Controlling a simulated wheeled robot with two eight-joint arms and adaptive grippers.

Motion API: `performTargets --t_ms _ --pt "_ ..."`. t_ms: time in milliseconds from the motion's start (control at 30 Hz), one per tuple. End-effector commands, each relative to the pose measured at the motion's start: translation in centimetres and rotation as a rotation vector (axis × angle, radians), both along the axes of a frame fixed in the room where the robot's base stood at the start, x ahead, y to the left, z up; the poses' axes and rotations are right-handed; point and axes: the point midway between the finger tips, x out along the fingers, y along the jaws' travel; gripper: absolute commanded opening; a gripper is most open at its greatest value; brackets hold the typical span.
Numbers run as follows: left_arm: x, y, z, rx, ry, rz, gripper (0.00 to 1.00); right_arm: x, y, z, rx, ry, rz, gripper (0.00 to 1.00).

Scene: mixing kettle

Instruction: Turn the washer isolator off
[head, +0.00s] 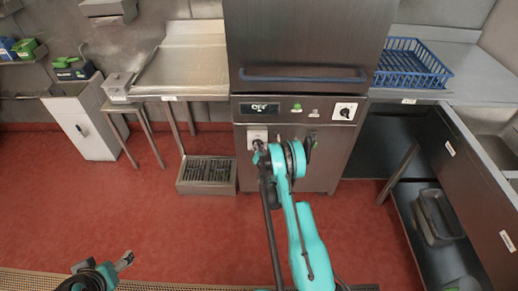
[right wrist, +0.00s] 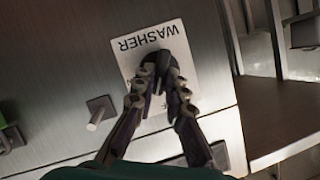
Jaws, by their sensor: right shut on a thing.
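The washer isolator is on a white plate marked "WASHER" (right wrist: 128,48) on the steel front of the washer. The plate (head: 257,133) also shows in the head view, below the display. My right gripper (right wrist: 157,80) is shut on the isolator's dark knob, which its fingers mostly hide, so I cannot tell its angle. In the head view my right gripper (head: 258,150) is at the plate, partly hidden by my arm. My left gripper (head: 104,268) is low at the left, away from the washer; its finger opening is unclear.
The washer (head: 300,40) has a blue handle bar, a display reading "OFF" (head: 265,108) and a black dial (head: 345,112). A metal stub (right wrist: 100,110) sticks out near the plate. A floor grate (head: 207,170) is at left; a blue rack (head: 410,68) is on the right counter.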

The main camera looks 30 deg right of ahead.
Motion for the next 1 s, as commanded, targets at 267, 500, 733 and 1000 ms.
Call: performTargets --t_ms 267,500,733,1000 --pt "0.00 0.00 -0.02 0.000 0.000 0.000 0.67 0.18 0.47 -0.01 -0.208 0.132 0.003 0.00" --pt "0.00 0.00 -0.02 0.000 0.000 0.000 0.67 0.23 0.59 -0.02 -0.342 0.214 0.002 0.00" --pt "0.00 0.00 -0.03 0.000 0.000 0.000 0.67 0.23 0.62 -0.06 -0.415 0.260 0.001 0.00" --pt "0.00 0.00 -0.04 0.000 0.000 0.000 0.67 0.21 0.62 -0.10 -0.443 0.278 0.000 0.00"
